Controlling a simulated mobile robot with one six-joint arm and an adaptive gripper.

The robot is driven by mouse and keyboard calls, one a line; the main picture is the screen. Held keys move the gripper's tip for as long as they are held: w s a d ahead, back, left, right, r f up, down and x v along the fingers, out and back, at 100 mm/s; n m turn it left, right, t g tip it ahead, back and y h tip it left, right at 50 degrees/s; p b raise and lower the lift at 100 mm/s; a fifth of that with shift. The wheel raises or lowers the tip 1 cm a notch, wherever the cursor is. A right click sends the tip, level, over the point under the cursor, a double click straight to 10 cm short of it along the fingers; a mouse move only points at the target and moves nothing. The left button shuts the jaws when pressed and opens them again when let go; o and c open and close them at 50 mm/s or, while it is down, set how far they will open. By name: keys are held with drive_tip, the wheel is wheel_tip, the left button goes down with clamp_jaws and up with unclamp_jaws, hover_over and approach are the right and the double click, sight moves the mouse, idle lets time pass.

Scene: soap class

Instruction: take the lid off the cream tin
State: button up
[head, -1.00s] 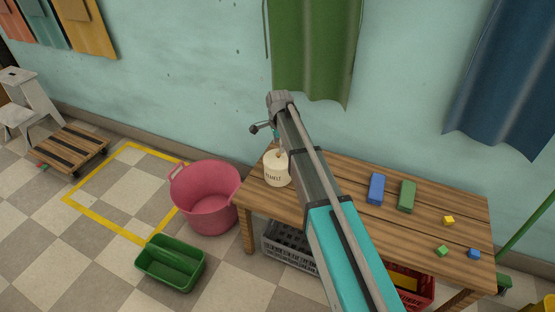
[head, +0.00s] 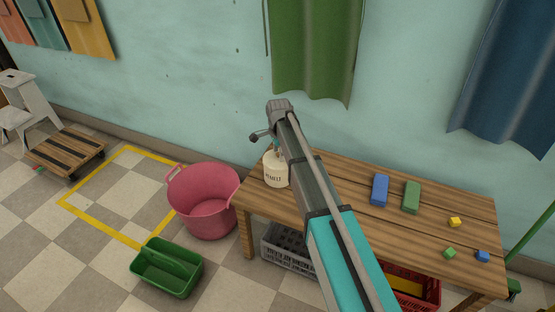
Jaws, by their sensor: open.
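The cream tin (head: 274,173) stands upright at the left end of the wooden table (head: 345,198), with dark lettering on its front. Its narrower top is partly covered by my arm, so I cannot clearly make out the lid. My gripper (head: 262,136) is above the tin, close to its top, with one dark finger showing at the left. It is open, and nothing shows between the fingers. I cannot tell whether it touches the tin.
Blue (head: 380,190) and green (head: 411,197) blocks and several small cubes lie on the table's right side. Grey (head: 287,250) and red (head: 425,298) crates stand beneath. A pink tub (head: 203,200) and green caddy (head: 167,268) stand on the floor at left.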

sight(279, 153)
idle(0.3)
clamp_jaws()
drive_tip(key=shift+r, duration=0.15)
idle(0.4)
wheel_tip(279, 153, up, 3)
drive_tip(key=p, duration=0.3)
drive_tip(key=s+d+r+p, duration=0.6)
drive_tip(key=s+r+p, duration=0.3)
drive_tip(key=s, duration=0.3)
drive_tip(key=shift+s+r+p, duration=0.35)
drive_tip(key=shift+p, duration=0.2)
